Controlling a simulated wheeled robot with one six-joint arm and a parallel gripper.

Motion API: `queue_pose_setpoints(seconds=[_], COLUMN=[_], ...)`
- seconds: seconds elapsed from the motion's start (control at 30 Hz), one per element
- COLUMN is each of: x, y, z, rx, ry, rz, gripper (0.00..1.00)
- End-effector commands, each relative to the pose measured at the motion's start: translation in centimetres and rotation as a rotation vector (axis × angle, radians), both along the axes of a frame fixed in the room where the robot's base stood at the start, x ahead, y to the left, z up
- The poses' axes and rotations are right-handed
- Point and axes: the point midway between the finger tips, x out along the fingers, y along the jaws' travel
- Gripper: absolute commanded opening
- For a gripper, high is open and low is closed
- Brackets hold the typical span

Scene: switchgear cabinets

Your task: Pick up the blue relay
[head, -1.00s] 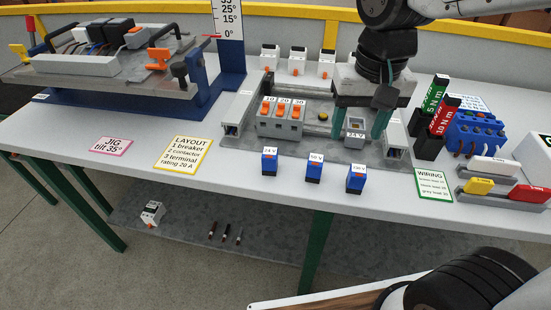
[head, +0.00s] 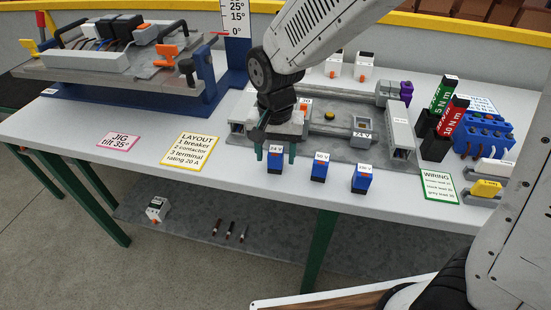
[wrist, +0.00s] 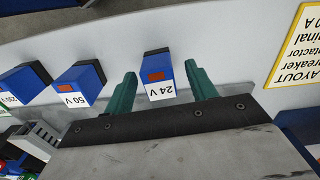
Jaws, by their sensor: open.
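Three blue relays stand in a row on the front of the white table. The left one, labelled 24 V (head: 275,164), is under my gripper (head: 275,152). My gripper is open, and its green fingers point down on either side of this relay. In the wrist view, the 24 V relay (wrist: 158,76) stands between the two open fingertips (wrist: 161,70), with a gap on both sides. The 50 V relay (head: 319,168) and the right relay (head: 362,179), its label hard to read, stand to the right. I cannot tell exactly how far the fingertips reach down.
Behind the relays is a grey panel (head: 340,142) with a 24 V socket block (head: 362,134) and a rail (head: 401,135). A yellow LAYOUT card (head: 190,151) lies left; a green-edged WIRING card (head: 437,187) lies right. The table between the cards and the relays is clear.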

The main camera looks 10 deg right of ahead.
Motion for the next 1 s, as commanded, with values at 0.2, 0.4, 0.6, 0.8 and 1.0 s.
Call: queue_pose_setpoints(seconds=[0.2,0.4,0.6,0.8,1.0], x=[0.0,0.0,0.0,0.0,0.0], y=[0.0,0.0,0.0,0.0,0.0], z=[-2.1,-2.2,-2.1,-2.1,-1.7], rx=[0.000,0.000,0.000,0.001,0.001], ry=[0.000,0.000,0.000,0.000,-0.001], rz=[0.000,0.000,0.001,0.001,0.001], gripper=[0.56,0.56,0.06,0.00,0.00])
